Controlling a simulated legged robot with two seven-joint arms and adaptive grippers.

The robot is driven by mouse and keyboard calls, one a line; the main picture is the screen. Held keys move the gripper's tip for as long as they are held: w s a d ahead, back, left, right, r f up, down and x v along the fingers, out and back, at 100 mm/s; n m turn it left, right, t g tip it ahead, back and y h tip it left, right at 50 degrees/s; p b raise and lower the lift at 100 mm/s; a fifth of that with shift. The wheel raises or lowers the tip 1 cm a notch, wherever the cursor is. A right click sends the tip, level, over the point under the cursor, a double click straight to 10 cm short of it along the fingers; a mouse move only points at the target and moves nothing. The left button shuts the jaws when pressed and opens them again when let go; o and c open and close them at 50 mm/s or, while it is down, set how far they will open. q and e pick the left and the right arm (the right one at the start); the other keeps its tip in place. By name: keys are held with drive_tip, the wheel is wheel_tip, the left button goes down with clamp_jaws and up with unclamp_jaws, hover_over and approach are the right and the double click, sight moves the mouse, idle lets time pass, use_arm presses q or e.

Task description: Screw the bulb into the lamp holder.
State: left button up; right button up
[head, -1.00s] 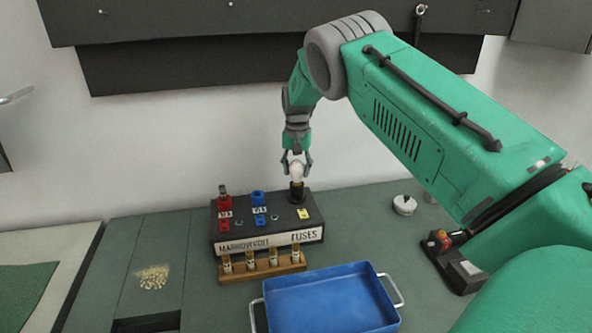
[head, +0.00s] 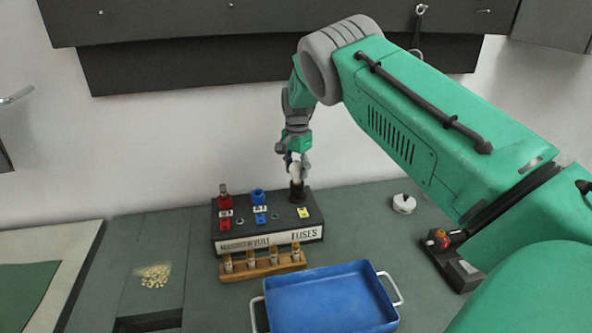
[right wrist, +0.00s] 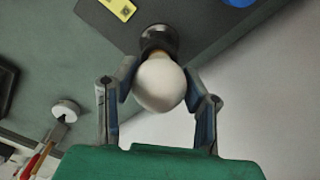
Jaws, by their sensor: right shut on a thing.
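A white bulb (head: 295,171) stands at the black lamp holder (head: 297,190) on the right end of the dark fuse box (head: 268,240). In the right wrist view the bulb (right wrist: 160,84) sits with its base at the holder (right wrist: 158,40); how deep it is seated cannot be told. My right gripper (head: 294,168) is shut on the bulb from above, with a finger on either side of the glass in the right wrist view (right wrist: 160,88). My left gripper is not in view.
A wooden rack (head: 262,265) with several fuses stands in front of the box. A blue tray (head: 330,300) with handles is at the front. A white round object (head: 404,204) lies to the right.

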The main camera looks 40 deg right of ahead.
drive_tip(key=m, duration=0.5)
drive_tip(key=shift+w+m, duration=0.1)
drive_tip(key=shift+m, duration=0.2)
drive_tip(key=m, duration=0.4)
drive_tip(key=o, duration=1)
drive_tip(key=shift+o, duration=0.2)
